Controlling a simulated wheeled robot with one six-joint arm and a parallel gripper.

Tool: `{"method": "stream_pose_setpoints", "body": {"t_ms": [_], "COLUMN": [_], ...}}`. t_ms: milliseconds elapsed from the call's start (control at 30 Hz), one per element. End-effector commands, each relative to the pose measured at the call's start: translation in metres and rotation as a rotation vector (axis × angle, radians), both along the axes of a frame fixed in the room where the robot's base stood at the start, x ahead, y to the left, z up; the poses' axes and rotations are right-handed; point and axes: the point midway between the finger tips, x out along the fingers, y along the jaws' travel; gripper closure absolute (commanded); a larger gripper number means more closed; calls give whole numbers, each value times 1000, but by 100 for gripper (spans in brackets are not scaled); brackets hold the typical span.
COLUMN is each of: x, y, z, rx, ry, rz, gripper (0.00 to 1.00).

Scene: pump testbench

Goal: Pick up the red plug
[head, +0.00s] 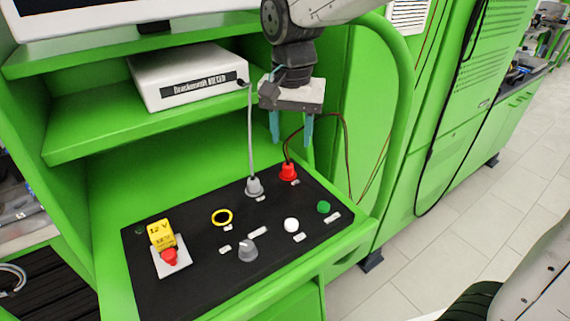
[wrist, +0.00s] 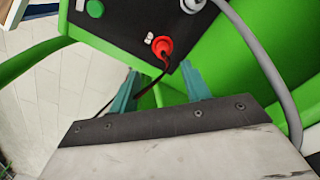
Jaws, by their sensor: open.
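The red plug (head: 288,172) sits upright at the back right of the black control panel, with a dark cable coming out of its top. It also shows in the wrist view (wrist: 162,46), near the panel's edge, with its cable running down between the fingers in the picture. My gripper (head: 291,130) hangs above the back of the panel with its teal fingers pointing down. The fingers are apart and hold nothing. In the wrist view the gripper (wrist: 160,82) has the plug just beyond its fingertips, not between them.
A grey plug (head: 254,186) with a light cable stands left of the red plug. The black panel (head: 200,284) carries a yellow and red emergency switch (head: 164,242), a grey knob (head: 248,250), a white button (head: 291,225) and a green button (head: 323,207). A white box (head: 188,75) sits on the shelf.

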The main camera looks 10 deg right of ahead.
Motion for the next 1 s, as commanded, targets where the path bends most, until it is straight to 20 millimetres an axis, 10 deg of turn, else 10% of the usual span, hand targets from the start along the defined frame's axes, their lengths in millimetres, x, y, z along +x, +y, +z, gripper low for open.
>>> {"method": "stream_pose_setpoints", "body": {"t_ms": [500, 800, 1000], "x": [0, 1, 1], "y": [9, 7, 7], "z": [-66, -72, -71], "rx": [-1, 0, 0], "ry": [3, 0, 0], "rz": [17, 14, 14], "gripper": [53, 53, 95]}}
